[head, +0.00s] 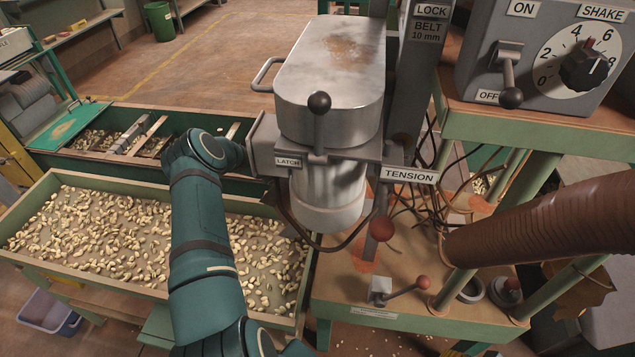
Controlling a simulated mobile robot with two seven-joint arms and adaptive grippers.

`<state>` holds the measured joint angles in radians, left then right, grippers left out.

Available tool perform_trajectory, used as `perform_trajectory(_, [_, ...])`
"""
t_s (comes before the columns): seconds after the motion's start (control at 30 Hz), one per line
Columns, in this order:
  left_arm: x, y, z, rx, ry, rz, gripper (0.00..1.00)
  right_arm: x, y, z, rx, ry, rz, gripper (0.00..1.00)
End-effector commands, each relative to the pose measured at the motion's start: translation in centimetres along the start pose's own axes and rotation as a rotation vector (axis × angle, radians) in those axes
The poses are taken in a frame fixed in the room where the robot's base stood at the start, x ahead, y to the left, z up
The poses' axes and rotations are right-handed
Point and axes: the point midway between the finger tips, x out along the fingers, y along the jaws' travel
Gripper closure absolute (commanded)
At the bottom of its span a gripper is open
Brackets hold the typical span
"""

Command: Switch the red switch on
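No part here is labelled as the red switch, and I cannot tell which one it is. A lever with a red ball (422,282) sits on the bench of the machine, with its arm running to a small metal block. Another red ball (381,228) hangs under the TENSION label. A reddish knob (512,284) stands on a dark base at the bench's right. The grey ON/OFF box (482,66) has a black-balled lever pointing down at OFF. One teal arm of mine rises over the nut tray towards the latch; its gripper does not show. No other gripper is visible.
A metal hopper housing (335,75) with a black-balled lever stands mid-view. A brown ribbed hose (545,225) crosses the right side above the bench. Loose cables hang behind the TENSION label. A long tray (35,190) of nuts lies at left. Open floor lies beyond.

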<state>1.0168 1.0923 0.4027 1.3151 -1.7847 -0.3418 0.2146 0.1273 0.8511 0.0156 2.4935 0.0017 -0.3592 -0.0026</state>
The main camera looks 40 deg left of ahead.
Motion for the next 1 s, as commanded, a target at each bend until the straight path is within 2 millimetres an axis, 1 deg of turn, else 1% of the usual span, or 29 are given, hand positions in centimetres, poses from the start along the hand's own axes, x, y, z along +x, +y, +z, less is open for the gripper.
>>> perform_trajectory(0.17, [0.39, 0.3, 0.27, -0.001, 0.0, 0.0, 1.0, 0.0, 0.0, 0.0, 0.0, 0.0, 0.0, 0.53])
perform_trajectory(1.0, [0.74, 0.5, 0.5, -0.001, 0.0, -0.001, 1.0, 0.0, 0.0, -0.01, 0.0, 0.0, 0.0, 0.53])
